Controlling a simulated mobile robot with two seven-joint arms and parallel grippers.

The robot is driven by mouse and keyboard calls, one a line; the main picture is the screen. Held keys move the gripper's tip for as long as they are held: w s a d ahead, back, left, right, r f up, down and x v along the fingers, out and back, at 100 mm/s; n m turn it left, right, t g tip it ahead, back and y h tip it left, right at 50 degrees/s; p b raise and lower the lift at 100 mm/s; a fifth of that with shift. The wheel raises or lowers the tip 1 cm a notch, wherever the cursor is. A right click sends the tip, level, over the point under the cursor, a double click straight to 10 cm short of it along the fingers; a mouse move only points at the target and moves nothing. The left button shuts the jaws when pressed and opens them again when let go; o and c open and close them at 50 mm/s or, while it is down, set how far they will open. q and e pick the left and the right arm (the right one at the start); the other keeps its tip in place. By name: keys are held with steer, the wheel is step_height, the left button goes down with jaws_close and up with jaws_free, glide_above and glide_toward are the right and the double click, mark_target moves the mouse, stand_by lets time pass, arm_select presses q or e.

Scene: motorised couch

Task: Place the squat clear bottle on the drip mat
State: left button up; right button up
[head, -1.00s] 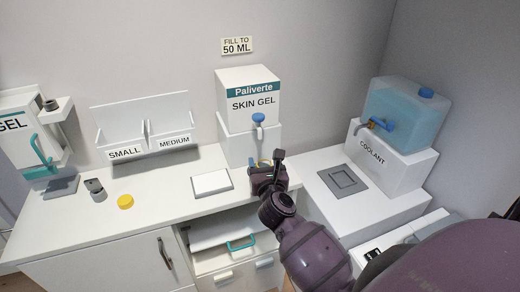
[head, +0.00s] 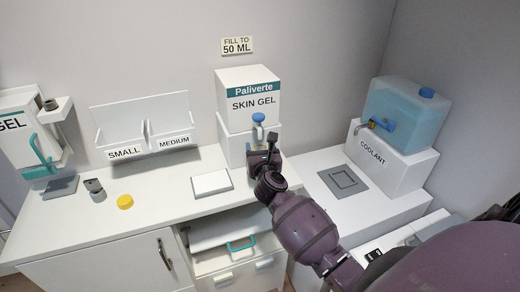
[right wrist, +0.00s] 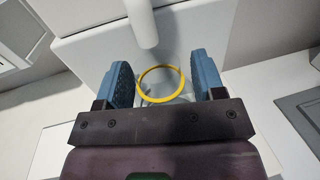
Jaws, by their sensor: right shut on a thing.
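The squat clear bottle (right wrist: 163,98) shows in the right wrist view as see-through walls with a yellow ring at its open top. My right gripper (right wrist: 165,82) is shut on it, one blue-padded finger on each side. In the head view the gripper (head: 263,150) is just below the blue-topped tap of the skin gel box, and the arm hides the bottle. The spout (right wrist: 141,22) is close to the bottle's mouth. A flat grey square (head: 343,180), possibly the drip mat, lies before the coolant tank. My left gripper is out of view.
A white flat pad (head: 212,182), a yellow cap (head: 125,201) and a small grey item (head: 95,189) lie on the bench. The skin gel box (head: 248,95) stands behind my gripper. An open drawer (head: 235,247) is below the bench's front edge.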

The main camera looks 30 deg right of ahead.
steer(key=shift+f, duration=0.1)
steer(key=o, duration=0.5)
steer(key=shift+f, duration=0.1)
steer(key=o, duration=0.4)
steer(key=shift+o, duration=0.2)
